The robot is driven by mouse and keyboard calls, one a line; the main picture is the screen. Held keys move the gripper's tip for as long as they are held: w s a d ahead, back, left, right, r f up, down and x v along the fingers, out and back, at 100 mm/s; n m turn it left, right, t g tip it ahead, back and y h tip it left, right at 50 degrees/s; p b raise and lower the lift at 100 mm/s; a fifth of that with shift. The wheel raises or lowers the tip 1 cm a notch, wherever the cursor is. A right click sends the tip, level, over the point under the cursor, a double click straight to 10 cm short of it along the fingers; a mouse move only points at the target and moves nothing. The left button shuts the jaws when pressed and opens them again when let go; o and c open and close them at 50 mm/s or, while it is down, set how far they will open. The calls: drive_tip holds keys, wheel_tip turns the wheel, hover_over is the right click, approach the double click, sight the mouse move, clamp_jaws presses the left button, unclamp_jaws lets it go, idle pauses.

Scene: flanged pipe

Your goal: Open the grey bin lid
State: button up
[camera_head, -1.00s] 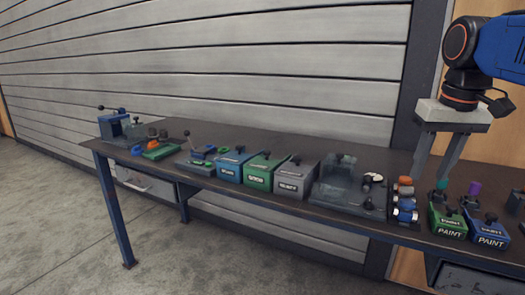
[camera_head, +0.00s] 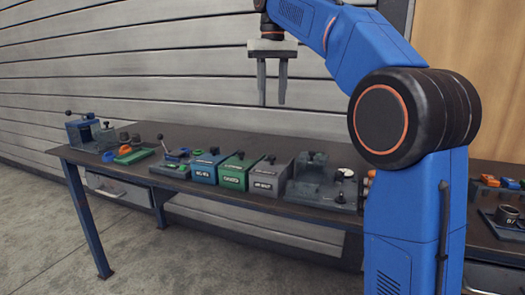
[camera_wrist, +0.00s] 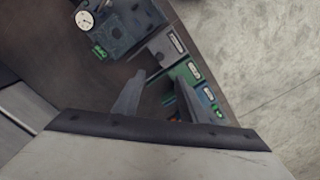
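The grey bin (camera_head: 268,181) stands on the bench, at the right end of a row with a green and a blue bin. Its lid (camera_head: 272,167) is down, with a small dark knob on top. In the wrist view the grey bin (camera_wrist: 168,46) is beyond my fingers, above the green bin. My gripper (camera_head: 272,104) hangs pointing down in the air, well above the bins and apart from them. Its two fingers are spread with nothing between them. In the wrist view my gripper (camera_wrist: 158,103) also shows open and empty.
The green bin (camera_head: 235,177) and blue bin (camera_head: 204,172) sit close to the grey one. A dark grey fixture (camera_head: 309,182) with a white dial (camera_head: 345,173) stands just right of it. The bench's (camera_head: 160,133) back strip is clear. The wall is behind.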

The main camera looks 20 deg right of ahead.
sight(272, 156)
wheel_tip(272, 156, down, 17)
drive_tip(key=shift+r, duration=0.1)
idle(0.5)
drive_tip(key=shift+c, duration=0.5)
